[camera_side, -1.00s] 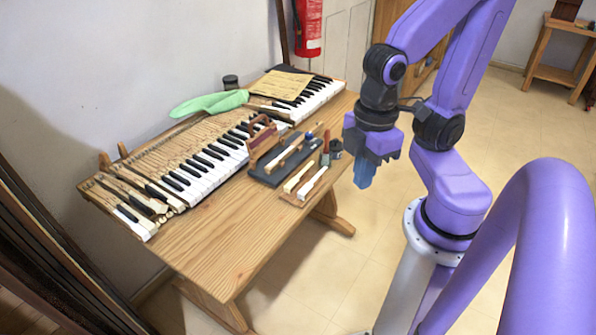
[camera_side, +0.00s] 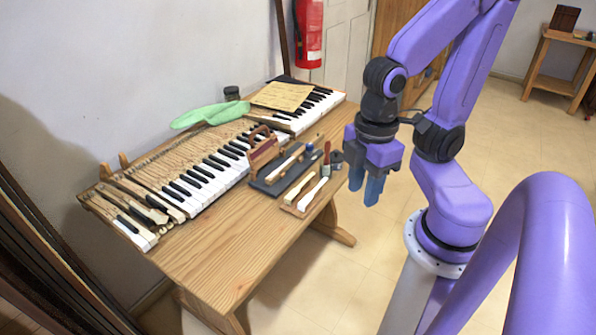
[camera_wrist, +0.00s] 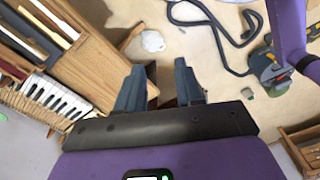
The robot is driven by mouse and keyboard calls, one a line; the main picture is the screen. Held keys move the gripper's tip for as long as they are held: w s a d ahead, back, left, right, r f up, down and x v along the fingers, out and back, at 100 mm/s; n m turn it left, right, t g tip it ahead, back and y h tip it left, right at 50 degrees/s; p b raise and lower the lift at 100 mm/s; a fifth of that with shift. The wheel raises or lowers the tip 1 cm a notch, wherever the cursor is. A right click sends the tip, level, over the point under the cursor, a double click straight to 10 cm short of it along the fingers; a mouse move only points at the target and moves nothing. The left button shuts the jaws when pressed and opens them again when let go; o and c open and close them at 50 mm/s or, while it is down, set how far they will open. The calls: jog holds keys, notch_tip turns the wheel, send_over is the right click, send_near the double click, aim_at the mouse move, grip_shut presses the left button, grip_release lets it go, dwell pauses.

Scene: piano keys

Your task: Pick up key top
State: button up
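A white key top (camera_side: 312,194) lies on a small wooden board at the right front edge of the table. A cream wooden strip (camera_side: 299,186) lies beside it on the same board. Pale strips show at the upper left of the wrist view, one on wood (camera_wrist: 56,19) and one on a dark tray (camera_wrist: 16,42); I cannot tell for certain which is the key top. My gripper (camera_side: 368,190) hangs off the table's right edge, to the right of the key top, pointing down. In the wrist view its two blue-grey fingers (camera_wrist: 160,88) are apart with nothing between them.
A dark tray (camera_side: 268,186) holding a wooden strip lies left of the key-top board. Small jars (camera_side: 336,158) and a brush (camera_side: 326,157) stand behind the board. The open keyboard (camera_side: 205,179) fills the table's back. The air around my gripper is clear.

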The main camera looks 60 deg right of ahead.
jog(key=m, duration=3.1)
send_over(288, 199)
notch_tip(288, 199, down, 8)
notch_tip(288, 199, down, 16)
jog(key=shift+w+f, duration=0.1)
grip_shut()
